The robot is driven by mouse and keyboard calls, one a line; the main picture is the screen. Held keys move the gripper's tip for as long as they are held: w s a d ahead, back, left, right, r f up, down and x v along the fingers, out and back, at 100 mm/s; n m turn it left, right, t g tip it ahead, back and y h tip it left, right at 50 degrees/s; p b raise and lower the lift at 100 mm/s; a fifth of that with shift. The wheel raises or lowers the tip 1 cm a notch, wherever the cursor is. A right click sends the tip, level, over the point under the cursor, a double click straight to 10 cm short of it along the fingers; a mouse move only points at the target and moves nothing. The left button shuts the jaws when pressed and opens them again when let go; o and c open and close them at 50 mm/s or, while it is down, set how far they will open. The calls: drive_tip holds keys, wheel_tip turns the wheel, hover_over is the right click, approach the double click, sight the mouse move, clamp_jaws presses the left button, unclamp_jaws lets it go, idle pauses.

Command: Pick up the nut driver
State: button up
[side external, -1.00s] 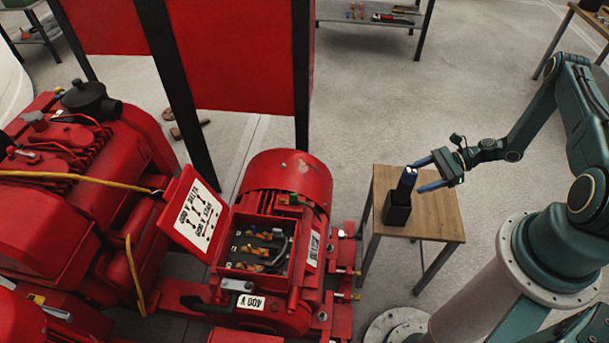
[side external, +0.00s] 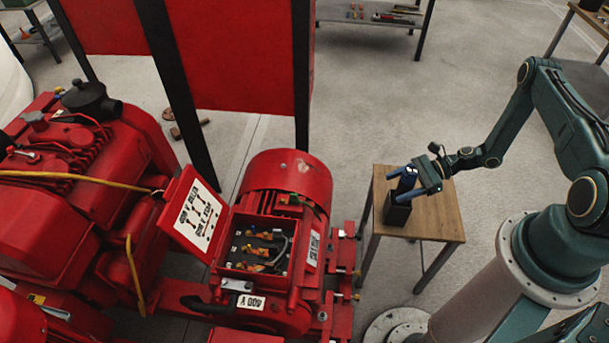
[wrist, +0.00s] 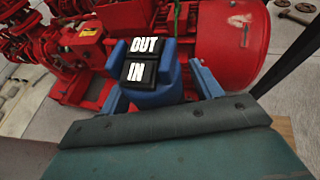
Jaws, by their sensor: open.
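The nut driver (side external: 407,181) appears to be the blue tool standing upright in a black holder (side external: 396,212) on a small wooden table. In the wrist view, the blue nut driver (wrist: 162,92) has black buttons on top marked OUT and IN. My gripper (side external: 397,185) is open, with its blue fingers on either side of the tool's upper part. In the wrist view, my gripper (wrist: 160,92) also straddles it. I cannot tell whether either finger touches it. The tool's lower part is hidden in the holder.
The wooden table (side external: 440,215) has bare top to the right of the holder. A red pumpset with an open terminal box (side external: 258,245) stands to the left. A red panel (side external: 235,60) on black posts stands behind.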

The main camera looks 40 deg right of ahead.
drive_tip(key=c, duration=1.2)
drive_tip(key=shift+o, duration=0.2)
drive_tip(key=shift+r, duration=0.15)
wheel_tip(320, 180, up, 20)
drive_tip(key=shift+f, duration=0.1)
drive_tip(key=shift+w+a, duration=0.1)
idle(0.7)
